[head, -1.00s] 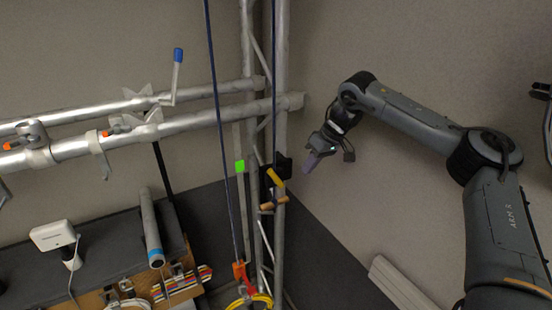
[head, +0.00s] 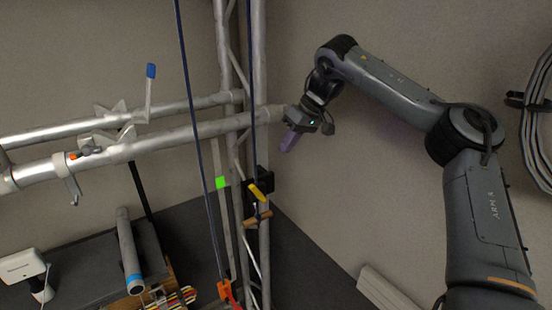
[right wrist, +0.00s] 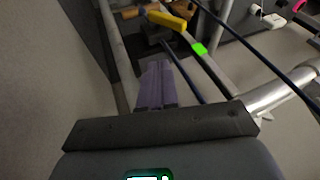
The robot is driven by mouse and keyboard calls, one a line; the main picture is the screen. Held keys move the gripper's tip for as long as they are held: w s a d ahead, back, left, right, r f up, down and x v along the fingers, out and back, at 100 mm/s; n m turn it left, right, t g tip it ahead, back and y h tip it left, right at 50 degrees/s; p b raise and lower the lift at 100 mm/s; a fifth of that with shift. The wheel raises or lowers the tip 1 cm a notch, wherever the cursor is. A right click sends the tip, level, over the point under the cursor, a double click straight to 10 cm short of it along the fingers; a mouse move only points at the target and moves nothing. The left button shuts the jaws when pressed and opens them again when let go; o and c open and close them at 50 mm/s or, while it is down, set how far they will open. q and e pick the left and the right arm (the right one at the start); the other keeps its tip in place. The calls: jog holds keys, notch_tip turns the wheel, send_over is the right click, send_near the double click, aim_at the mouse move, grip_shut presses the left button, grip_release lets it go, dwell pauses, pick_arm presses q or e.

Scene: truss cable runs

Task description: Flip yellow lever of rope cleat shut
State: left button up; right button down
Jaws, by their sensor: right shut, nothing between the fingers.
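The yellow lever (head: 257,193) sits on a black rope cleat (head: 264,180) fixed to the upright truss tube. It sticks out at a slant, and a dark blue rope (head: 253,120) runs down to the cleat. In the right wrist view the yellow lever (right wrist: 167,19) is ahead of the fingers, near the top edge. My right gripper (head: 288,143) is shut and empty, above and to the right of the cleat, clear of it. Its purple fingers (right wrist: 155,85) are together in the right wrist view. My left gripper is not in view.
A wooden toggle (head: 257,218) hangs just below the cleat. A second blue rope (head: 200,140) and a green tag (head: 222,182) are left of it. Horizontal truss tubes (head: 180,138) run leftward. A cable coil (head: 540,120) hangs on the right wall.

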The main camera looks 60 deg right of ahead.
jog(key=p, duration=0.3)
send_near(258, 194)
jog(key=w+d, duration=0.2)
jog(key=d, duration=0.1)
jog(key=a+f, duration=0.1)
jog(key=w+a+f+p, duration=0.1)
jog(key=a+f, duration=0.1)
jog(key=shift+w+f, duration=0.25)
jog(key=shift+w, duration=0.05)
jog(key=shift+a, duration=0.1)
